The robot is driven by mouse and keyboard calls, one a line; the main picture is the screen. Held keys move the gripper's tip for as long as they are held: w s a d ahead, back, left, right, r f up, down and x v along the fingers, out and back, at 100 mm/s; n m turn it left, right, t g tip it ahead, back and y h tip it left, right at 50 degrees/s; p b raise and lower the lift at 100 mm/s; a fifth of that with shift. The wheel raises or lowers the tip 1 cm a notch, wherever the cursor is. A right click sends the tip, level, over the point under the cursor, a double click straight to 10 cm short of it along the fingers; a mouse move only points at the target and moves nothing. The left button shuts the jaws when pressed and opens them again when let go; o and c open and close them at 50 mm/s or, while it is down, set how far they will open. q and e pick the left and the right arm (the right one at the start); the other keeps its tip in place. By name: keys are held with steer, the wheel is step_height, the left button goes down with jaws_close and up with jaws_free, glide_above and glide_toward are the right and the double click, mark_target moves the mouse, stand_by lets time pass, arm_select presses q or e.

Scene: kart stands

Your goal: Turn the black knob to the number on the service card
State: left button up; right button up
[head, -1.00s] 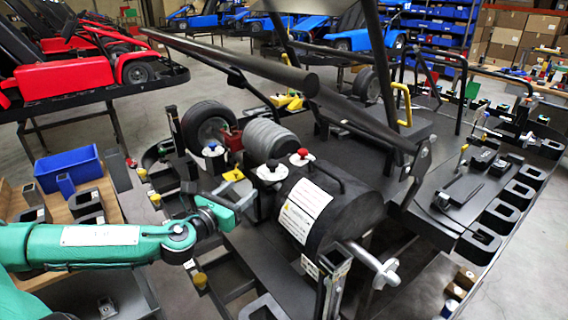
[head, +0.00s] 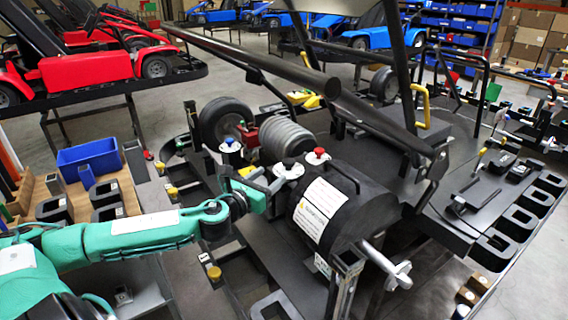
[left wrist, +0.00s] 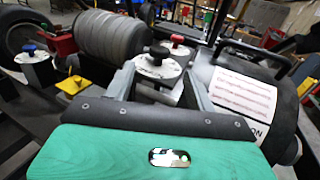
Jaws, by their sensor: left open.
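The black knob (head: 289,162) sits upright on a white round dial beside the black tank, and it also shows in the left wrist view (left wrist: 160,51). The dial's marks are too small to read. My left gripper (head: 271,179) is open and empty, its two fingers pointing at the black knob's dial from the left. In the left wrist view the fingers (left wrist: 158,80) stand either side of the dial, with the knob just beyond; I cannot tell if they touch. A white printed sheet (head: 320,205) on the tank may be the service card; its text is unreadable. My right gripper is not in view.
A red knob (head: 317,153) stands close to the right of the black one, and a blue knob (head: 229,141) stands to the left. A ribbed grey cylinder (head: 287,138) is behind. The tank (head: 365,215) and black frame bars (head: 300,75) crowd the right side.

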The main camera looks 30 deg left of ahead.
mark_target(285, 164)
arm_select(q)
steer(key=w+p, duration=0.2)
steer(key=w, duration=0.4)
steer(key=shift+w+r, duration=0.1)
steer(key=shift+w, duration=0.9)
steer(key=shift+c, duration=0.5)
